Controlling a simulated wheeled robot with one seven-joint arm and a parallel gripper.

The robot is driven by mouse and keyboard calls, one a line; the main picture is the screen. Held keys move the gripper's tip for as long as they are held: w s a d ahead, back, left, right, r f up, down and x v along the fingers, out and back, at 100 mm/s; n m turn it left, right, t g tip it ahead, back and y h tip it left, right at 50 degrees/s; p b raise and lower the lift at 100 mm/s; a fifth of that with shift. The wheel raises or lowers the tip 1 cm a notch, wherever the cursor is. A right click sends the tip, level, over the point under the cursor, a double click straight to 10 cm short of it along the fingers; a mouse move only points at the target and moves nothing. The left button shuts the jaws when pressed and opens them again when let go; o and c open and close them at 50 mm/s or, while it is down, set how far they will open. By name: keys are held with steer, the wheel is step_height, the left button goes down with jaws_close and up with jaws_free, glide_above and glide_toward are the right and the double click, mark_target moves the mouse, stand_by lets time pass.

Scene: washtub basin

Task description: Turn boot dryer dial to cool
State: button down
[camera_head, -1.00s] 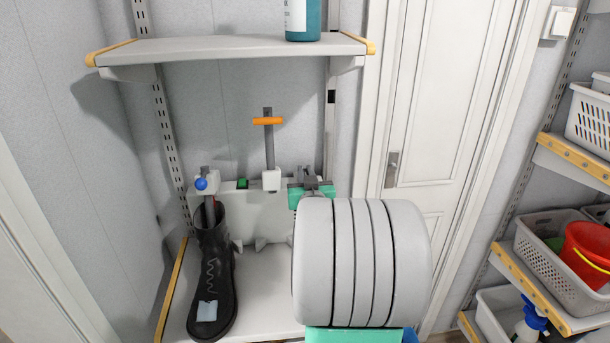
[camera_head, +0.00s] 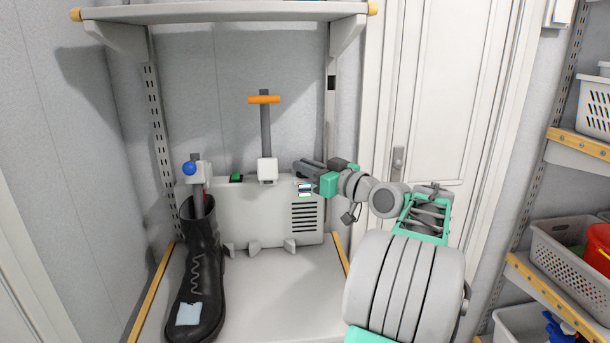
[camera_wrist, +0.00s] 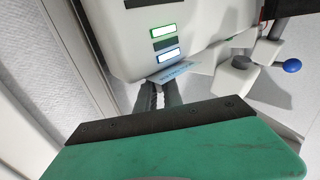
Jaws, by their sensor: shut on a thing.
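The boot dryer (camera_head: 265,215) is a white box with a dark vent, standing at the back of the shelf. A small panel (camera_head: 306,188) sits at its upper right; in the wrist view, a green-framed light (camera_wrist: 162,32) and a blue-framed light (camera_wrist: 168,55) show there. My gripper (camera_head: 300,168) reaches from the right to the dryer's top right corner, just above the panel. In the wrist view, my dark fingers (camera_wrist: 160,88) are close together at the dryer's edge, near a pale blue printed label (camera_wrist: 173,73). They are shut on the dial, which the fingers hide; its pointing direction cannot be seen.
A black boot (camera_head: 200,270) stands at the dryer's left, by a post with a blue knob (camera_head: 189,169). The upper shelf (camera_head: 220,12) overhangs. A door (camera_head: 435,100) and stocked shelves are right.

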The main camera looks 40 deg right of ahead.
steer(key=shift+n+y, duration=0.6)
steer(key=shift+y, duration=0.6)
steer(key=c, duration=1.7)
jaws_free()
steer(key=shift+w, duration=0.15)
steer(key=shift+c, duration=0.2)
steer(key=shift+o, duration=1.3)
